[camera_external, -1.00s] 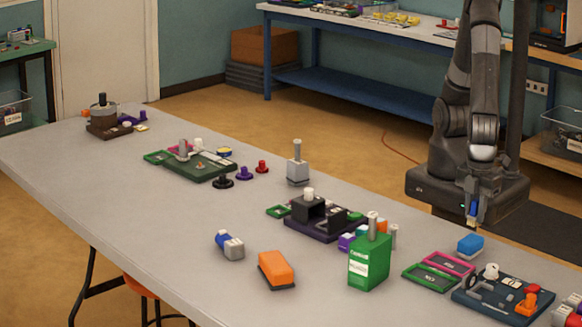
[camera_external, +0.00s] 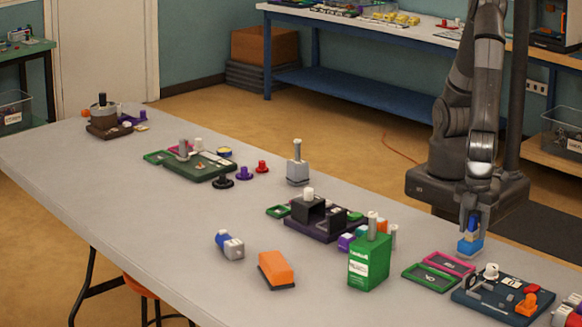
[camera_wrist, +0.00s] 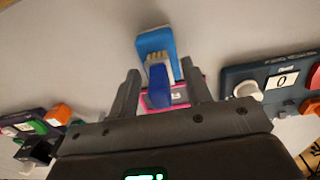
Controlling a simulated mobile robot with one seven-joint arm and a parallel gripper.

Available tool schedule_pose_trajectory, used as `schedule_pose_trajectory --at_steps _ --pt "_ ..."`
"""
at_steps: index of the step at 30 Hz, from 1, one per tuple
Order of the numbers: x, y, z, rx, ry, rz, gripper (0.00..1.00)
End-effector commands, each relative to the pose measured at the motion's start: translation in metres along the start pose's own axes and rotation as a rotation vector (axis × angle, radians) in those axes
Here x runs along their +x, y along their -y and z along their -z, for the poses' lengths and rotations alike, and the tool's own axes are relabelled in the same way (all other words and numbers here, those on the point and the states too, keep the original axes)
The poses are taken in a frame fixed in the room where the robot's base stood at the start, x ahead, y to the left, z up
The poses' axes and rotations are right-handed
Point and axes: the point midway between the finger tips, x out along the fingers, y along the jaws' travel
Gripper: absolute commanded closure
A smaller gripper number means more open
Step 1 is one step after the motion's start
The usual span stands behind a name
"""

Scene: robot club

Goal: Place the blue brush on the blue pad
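The blue brush (camera_external: 474,226) stands on the blue pad (camera_external: 470,247) near the table's right back edge. In the wrist view its dark blue handle (camera_wrist: 159,88) points toward me, and its pale bristles touch or nearly touch the lighter blue pad (camera_wrist: 154,41). My gripper (camera_external: 472,222) is low over the pad with its fingers on either side of the brush. In the wrist view my gripper (camera_wrist: 160,75) is open, with gaps between the handle and both fingers. The handle hides part of the pad.
Pink and green frames (camera_external: 432,279) lie just in front of the pad. A dark blue tray (camera_external: 502,297) with parts is to the right. A green bottle (camera_external: 369,265), an orange eraser (camera_external: 276,268) and a dark purple organizer (camera_external: 322,226) stand to the left.

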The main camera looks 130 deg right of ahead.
Motion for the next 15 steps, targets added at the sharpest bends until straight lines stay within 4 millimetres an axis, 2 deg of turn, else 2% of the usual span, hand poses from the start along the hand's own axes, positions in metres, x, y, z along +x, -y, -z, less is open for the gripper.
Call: schedule_pose_trajectory --at_steps 8,11,15 --pt "-0.002 0.000 0.000 0.000 0.000 0.000 0.55" --pt "-0.009 0.001 0.000 0.000 -0.001 0.002 0.55" --pt "-0.030 0.001 0.001 -0.001 -0.003 0.005 0.55"
